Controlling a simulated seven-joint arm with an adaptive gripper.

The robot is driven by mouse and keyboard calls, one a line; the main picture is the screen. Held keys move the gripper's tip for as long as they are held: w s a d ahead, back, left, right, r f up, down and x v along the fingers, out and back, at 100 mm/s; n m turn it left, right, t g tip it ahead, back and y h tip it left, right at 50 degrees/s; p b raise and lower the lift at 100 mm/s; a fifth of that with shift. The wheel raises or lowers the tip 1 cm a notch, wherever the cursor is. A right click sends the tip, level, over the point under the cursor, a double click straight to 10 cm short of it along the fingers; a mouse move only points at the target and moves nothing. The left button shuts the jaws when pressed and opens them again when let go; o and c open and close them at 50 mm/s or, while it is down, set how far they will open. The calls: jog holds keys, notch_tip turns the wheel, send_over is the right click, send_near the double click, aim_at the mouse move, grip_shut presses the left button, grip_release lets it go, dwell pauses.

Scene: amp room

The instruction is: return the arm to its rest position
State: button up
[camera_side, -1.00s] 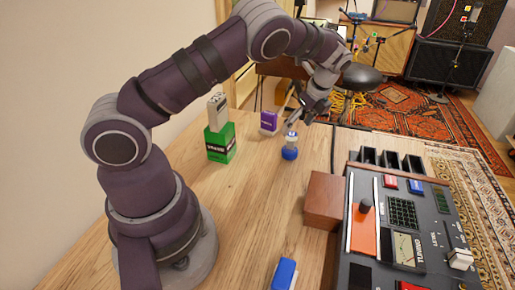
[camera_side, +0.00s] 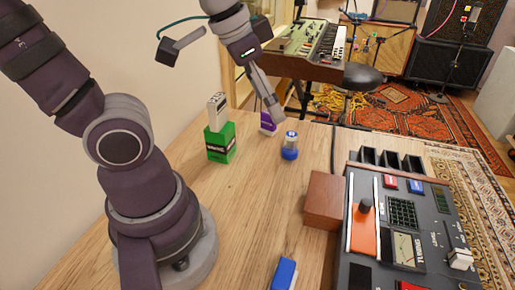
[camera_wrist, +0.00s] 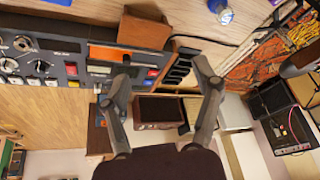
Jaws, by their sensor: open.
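My gripper (camera_side: 276,112) hangs in the air above the far part of the wooden table in the side view, pointing down and partly hiding a purple box (camera_side: 268,122). In the wrist view its two fingers (camera_wrist: 163,72) are spread wide with nothing between them. My arm is folded back, its elbow partly beyond the left edge of the side view. A small blue and white can (camera_side: 290,147) stands upright on the table, apart from the gripper. It also shows at the top of the wrist view (camera_wrist: 222,14).
A green box (camera_side: 220,145) with grey-white items stands left of the can. A brown wooden block (camera_side: 324,200) sits beside the mixer console (camera_side: 415,225) at right. A blue object (camera_side: 284,273) lies in front. A keyboard (camera_side: 318,42) stands behind the table. Bare wood lies between.

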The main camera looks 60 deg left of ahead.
jog(key=shift+s+d+f+n+t, duration=0.2)
jog(key=shift+s+f+n, duration=0.1)
jog(key=shift+s+n, duration=0.25)
jog(key=shift+s+d+f+n+t, duration=0.1)
jog(key=shift+s+f+n+t, duration=0.15)
jog(key=shift+s+n, duration=0.3)
